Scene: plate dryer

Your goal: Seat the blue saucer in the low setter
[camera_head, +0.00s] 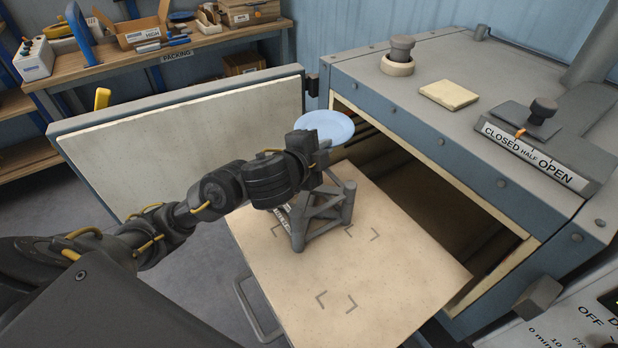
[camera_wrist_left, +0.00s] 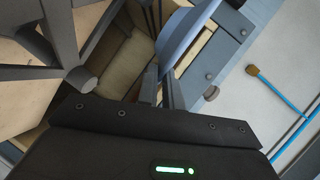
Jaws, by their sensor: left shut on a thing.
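The light blue saucer (camera_head: 325,126) is held up beside the kiln opening, above the pulled-out shelf. It also shows edge-on in the left wrist view (camera_wrist_left: 184,32). My left gripper (camera_head: 322,148) is shut on the saucer's near edge; its fingers show in the left wrist view (camera_wrist_left: 160,92). A grey strut-frame setter (camera_head: 325,212) stands on the shelf, just below my gripper. My wrist hides part of it, and its label is too small to read. Part of it shows at the upper left of the wrist view (camera_wrist_left: 80,75). The saucer is apart from the setter's visible parts.
The pale shelf (camera_head: 385,280) has corner marks and clear room in front of the setter. The open door (camera_head: 170,150) stands at left, the dryer body (camera_head: 450,100) at right with its dark opening. A packing bench (camera_head: 170,50) is behind.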

